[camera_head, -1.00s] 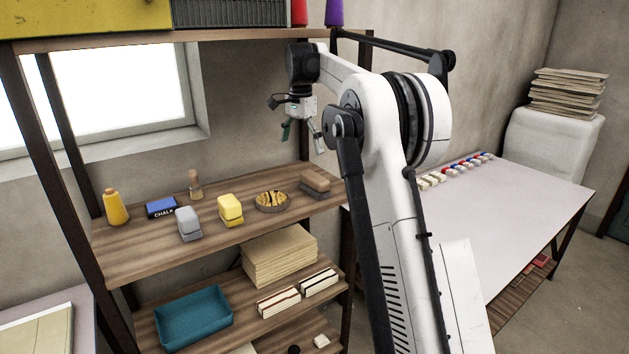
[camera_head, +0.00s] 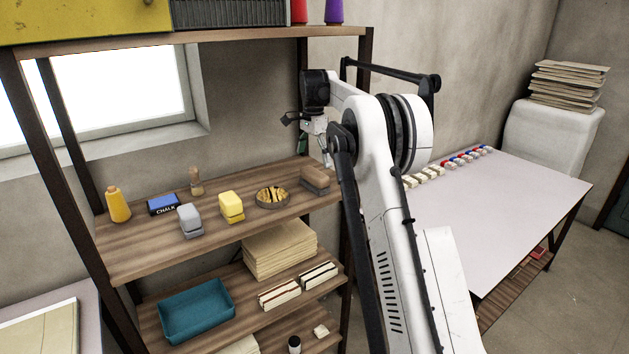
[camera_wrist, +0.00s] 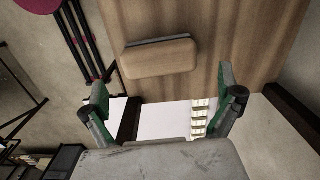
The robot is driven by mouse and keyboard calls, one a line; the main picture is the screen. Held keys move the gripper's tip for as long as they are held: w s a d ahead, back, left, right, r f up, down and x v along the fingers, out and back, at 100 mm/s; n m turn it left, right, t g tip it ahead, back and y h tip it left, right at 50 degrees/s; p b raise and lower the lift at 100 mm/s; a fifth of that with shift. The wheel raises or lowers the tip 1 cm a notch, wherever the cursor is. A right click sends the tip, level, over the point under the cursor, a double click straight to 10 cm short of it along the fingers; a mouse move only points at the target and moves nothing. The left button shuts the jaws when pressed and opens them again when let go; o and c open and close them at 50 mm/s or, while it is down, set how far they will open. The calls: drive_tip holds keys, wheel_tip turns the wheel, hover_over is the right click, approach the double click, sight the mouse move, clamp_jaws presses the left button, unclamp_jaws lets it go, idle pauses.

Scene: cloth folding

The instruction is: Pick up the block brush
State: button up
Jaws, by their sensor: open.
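The block brush (camera_head: 315,179) appears as a brown block with a rounded top and a dark lower layer. It lies at the right end of the upper wooden shelf (camera_head: 130,242). In the wrist view the brush (camera_wrist: 158,58) lies on the wood, beyond the fingertips and between their lines. My gripper (camera_head: 310,142) hangs above the brush in the head view, apart from it. In the wrist view my gripper (camera_wrist: 162,92) has its two green-padded fingers spread wide, with nothing between them.
A round bowl (camera_head: 273,205), a yellow block (camera_head: 231,206) and a grey block (camera_head: 190,220) stand left of the brush. The shelf's right post (camera_head: 362,100) is close to my arm. A white-topped table (camera_head: 500,200) stands to the right.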

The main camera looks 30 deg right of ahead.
sight(315, 172)
drive_tip(key=shift+d+f+p, duration=0.15)
drive_tip(key=shift+f+p, duration=0.3)
drive_tip(key=shift+f, duration=2.75)
drive_tip(key=shift+s, duration=0.1)
drive_tip(key=c, duration=0.9)
